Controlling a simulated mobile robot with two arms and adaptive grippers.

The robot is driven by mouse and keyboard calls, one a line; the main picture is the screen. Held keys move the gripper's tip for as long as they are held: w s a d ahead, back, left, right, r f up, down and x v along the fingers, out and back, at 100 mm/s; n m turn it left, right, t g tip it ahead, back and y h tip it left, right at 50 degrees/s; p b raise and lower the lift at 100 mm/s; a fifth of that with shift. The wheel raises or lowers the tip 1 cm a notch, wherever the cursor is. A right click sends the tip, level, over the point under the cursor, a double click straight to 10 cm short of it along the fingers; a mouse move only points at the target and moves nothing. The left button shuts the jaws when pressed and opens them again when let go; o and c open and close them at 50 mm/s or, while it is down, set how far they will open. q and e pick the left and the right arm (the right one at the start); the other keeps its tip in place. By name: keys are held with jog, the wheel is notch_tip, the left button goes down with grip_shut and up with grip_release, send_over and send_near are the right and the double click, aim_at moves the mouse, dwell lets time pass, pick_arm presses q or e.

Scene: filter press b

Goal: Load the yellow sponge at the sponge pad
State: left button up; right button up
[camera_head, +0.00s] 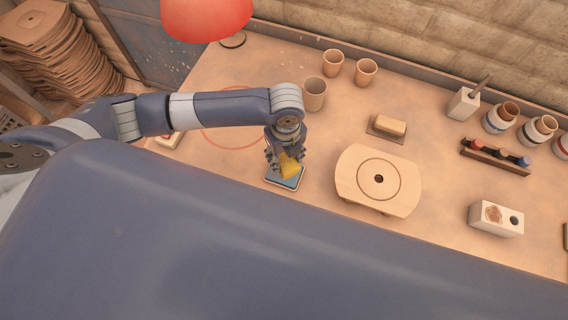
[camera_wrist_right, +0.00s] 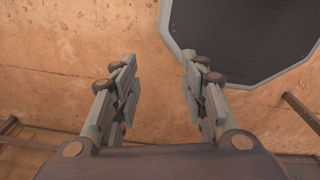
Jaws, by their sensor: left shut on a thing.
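The yellow sponge (camera_head: 290,166) is gripped in my left gripper (camera_head: 283,156), tilted in the fingers. It is over a small square blue pad (camera_head: 285,182) with a pale rim, on the table beside the wooden press. Whether the sponge touches this pad cannot be told, as the gripper and sponge cover its far part. A cream block (camera_head: 391,125) lies on a thin brown base (camera_head: 376,133) farther back; I cannot tell which is the sponge pad. My right gripper (camera_wrist_right: 158,80) shows in the right wrist view, with fingers apart and nothing between them.
The round-holed wooden board (camera_head: 350,190) stands right of the blue pad. Several clay cups (camera_head: 315,94) stand behind. A bottle rack (camera_head: 495,158) and a white block (camera_head: 496,218) are at right. A red lamp (camera_head: 205,15) hangs at the back left.

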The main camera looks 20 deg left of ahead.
aim_at(284, 163)
pick_arm(q)
jog(key=shift+w+a+r+m, duration=0.15)
jog(key=shift+a+m, duration=0.05)
jog(key=shift+m, duration=0.2)
jog(key=shift+w+f+b, duration=0.1)
jog(key=shift+f+b, duration=0.45)
jog(key=shift+f, duration=0.15)
notch_tip(284, 163, down, 4)
jog(key=b, duration=0.4)
jog(key=shift+b, duration=0.35)
jog(key=shift+f+b, duration=0.35)
jog(key=shift+b, duration=0.1)
pick_arm(e)
notch_tip(284, 163, down, 6)
jog(key=shift+w, duration=0.3)
jog(key=shift+a, duration=0.1)
pick_arm(q)
jog(key=shift+f, duration=0.45)
pick_arm(e)
jog(key=shift+w+f, duration=0.1)
jog(key=shift+f, duration=0.2)
pick_arm(q)
jog(key=shift+f, duration=0.15)
pick_arm(e)
jog(key=shift+r, duration=0.35)
jog(key=shift+r, duration=0.1)
